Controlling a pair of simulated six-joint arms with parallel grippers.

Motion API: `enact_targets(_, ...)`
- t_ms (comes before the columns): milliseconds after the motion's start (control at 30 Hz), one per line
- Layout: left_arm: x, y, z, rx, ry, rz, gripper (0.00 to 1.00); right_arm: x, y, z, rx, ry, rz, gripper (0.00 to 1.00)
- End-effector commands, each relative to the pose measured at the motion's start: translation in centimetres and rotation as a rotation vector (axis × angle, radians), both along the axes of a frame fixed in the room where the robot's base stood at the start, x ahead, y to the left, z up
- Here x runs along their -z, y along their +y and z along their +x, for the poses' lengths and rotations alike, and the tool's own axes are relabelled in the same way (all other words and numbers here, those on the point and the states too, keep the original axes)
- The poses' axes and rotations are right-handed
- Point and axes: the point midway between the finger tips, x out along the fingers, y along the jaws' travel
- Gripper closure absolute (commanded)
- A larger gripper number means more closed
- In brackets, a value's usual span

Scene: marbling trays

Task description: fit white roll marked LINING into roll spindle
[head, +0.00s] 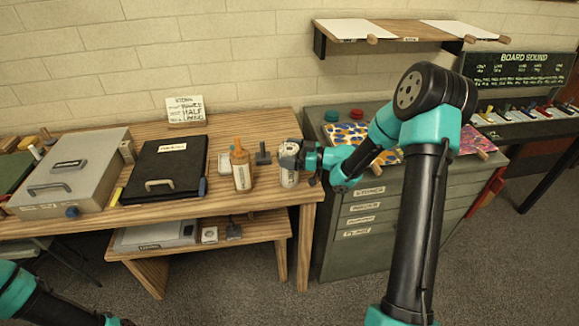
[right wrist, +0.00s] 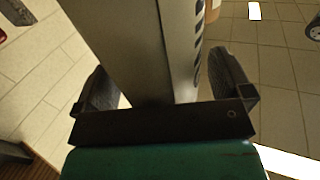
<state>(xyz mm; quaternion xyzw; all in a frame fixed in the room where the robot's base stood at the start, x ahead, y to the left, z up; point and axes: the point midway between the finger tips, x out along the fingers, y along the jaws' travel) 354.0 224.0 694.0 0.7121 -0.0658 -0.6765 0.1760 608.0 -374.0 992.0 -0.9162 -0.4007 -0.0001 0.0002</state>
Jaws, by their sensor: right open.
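The white roll (head: 289,179) with dark marking stands upright near the right end of the wooden table; its lettering is too small to read in the head view. My right gripper (head: 289,160) is at its upper part. In the right wrist view a pale upright body with black letters, apparently the same roll (right wrist: 150,50), stands between the two spread fingers of my right gripper (right wrist: 165,85), with gaps beside it. A dark T-shaped post (head: 263,155) stands just left of the roll; I cannot tell whether it is the roll spindle. My left gripper is out of view.
An orange-topped bottle (head: 241,168) stands left of the post. A black case (head: 165,168) and a grey case (head: 72,172) lie further left on the table (head: 262,198). A grey cabinet (head: 345,235) with colourful sheets is at the right. A shelf (head: 400,33) hangs above.

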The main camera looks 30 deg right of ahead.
Motion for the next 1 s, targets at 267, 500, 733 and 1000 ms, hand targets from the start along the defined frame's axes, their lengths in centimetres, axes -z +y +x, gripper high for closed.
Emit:
enact_targets(267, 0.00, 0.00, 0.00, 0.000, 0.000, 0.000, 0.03, -0.01, 0.04, 0.05, 0.000, 0.000, 0.000, 0.03)
enact_targets(500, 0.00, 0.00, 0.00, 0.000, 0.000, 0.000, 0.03, -0.01, 0.02, 0.04, 0.000, 0.000, 0.000, 0.07)
enact_targets(733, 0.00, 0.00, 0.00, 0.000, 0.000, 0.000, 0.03, -0.01, 0.02, 0.04, 0.000, 0.000, 0.000, 0.29)
enact_targets(1000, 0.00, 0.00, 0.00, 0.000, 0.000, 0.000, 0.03, -0.01, 0.02, 0.04, 0.000, 0.000, 0.000, 0.54)
